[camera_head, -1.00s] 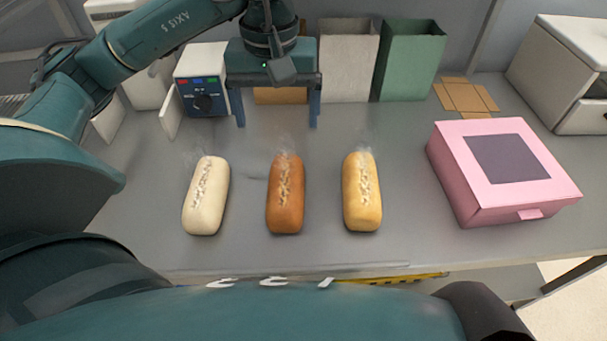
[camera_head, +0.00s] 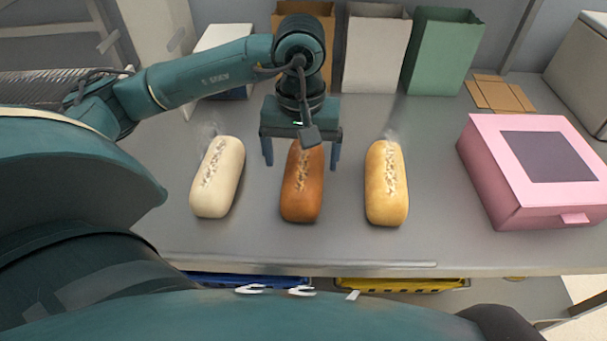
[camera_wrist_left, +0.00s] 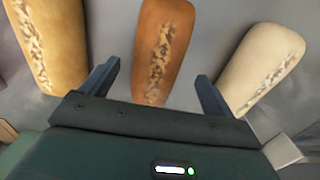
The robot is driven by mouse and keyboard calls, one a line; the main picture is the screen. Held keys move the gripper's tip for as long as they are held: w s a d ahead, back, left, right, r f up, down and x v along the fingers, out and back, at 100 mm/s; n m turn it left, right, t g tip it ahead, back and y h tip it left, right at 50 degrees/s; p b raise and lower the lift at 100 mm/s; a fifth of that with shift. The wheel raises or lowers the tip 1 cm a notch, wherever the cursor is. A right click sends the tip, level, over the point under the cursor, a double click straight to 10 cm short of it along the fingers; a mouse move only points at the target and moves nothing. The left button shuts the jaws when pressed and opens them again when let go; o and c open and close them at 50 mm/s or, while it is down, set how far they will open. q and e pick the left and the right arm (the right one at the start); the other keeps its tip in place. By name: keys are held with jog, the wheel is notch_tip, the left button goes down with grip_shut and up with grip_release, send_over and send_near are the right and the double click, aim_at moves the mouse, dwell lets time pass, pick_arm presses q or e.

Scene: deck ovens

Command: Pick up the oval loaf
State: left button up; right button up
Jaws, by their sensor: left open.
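Three long loaves with rounded ends lie side by side on the grey counter: a pale loaf (camera_head: 217,178), a brown loaf (camera_head: 302,185) and a golden loaf (camera_head: 386,184). The task's words do not single one out. My left gripper (camera_head: 301,160) is open and empty, over the far end of the brown loaf. In the left wrist view, the brown loaf (camera_wrist_left: 162,45) lies between the lines of the two fingers (camera_wrist_left: 155,85), with the golden loaf (camera_wrist_left: 50,40) left and the pale loaf (camera_wrist_left: 262,65) right. My right gripper is not seen.
A pink box (camera_head: 487,183) stands on the right. Brown, white (camera_head: 374,50) and green (camera_head: 440,52) bags stand at the back, with a flat brown cardboard piece (camera_head: 500,94) beside them. The counter in front of the loaves is clear.

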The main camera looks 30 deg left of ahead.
aim_at(303, 163)
pick_arm(q)
jog(key=f, duration=0.5)
jog(key=shift+w+p, duration=0.35)
jog(key=shift+p, duration=0.05)
jog(key=shift+c, duration=0.5)
jog(key=c, duration=1.1)
